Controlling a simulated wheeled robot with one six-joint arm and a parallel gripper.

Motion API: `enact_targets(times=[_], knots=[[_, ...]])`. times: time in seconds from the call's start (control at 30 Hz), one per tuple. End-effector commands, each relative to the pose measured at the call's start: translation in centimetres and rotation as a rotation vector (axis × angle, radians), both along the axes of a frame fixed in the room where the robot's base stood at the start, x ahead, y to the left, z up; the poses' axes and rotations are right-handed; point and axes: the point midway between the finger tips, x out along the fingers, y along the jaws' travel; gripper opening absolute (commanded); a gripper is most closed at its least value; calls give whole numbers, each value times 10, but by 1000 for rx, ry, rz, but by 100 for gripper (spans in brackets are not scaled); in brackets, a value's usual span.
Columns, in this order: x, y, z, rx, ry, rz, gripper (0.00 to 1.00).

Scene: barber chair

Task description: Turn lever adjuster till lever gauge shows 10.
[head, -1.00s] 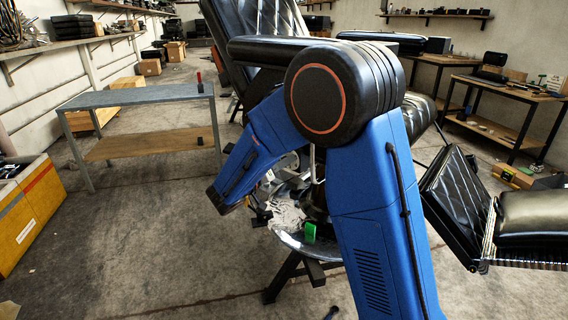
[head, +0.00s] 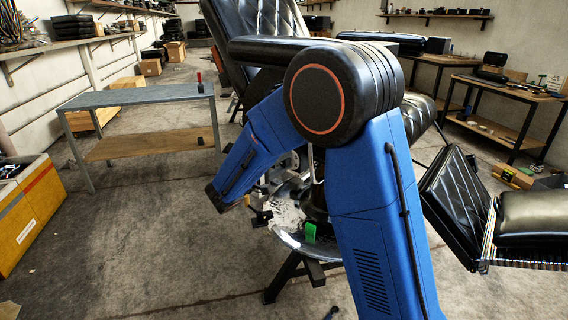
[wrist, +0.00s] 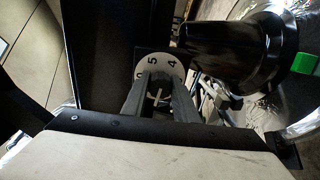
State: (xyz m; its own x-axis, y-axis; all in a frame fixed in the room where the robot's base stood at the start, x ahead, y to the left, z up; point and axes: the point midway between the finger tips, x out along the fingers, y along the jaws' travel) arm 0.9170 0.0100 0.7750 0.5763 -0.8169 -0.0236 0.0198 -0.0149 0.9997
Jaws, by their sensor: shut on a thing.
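My gripper (wrist: 160,88) is in the lower middle of the wrist view. Its two grey fingers close on the lever adjuster, which is mostly hidden between them. Just beyond the fingertips is the lever gauge (wrist: 162,62), a round grey face with dark numbers. A 5 and a 4 are readable, and another digit at its left is partly covered. I cannot tell which value the gauge points to.
A thick black cylindrical part (wrist: 235,50) is close at the right of the gauge. A green block (head: 310,232) sits on the chair's round metal base (head: 290,240). The black barber chair (head: 260,25) stands behind my arm. A grey-topped table (head: 135,97) is at left.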

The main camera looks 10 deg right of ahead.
Motion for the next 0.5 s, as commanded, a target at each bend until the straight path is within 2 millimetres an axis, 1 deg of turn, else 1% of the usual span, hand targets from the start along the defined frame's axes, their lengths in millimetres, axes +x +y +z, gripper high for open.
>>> enact_targets(times=[0.5], knots=[[0, 1, -2, -279, 402, 3, 4]])
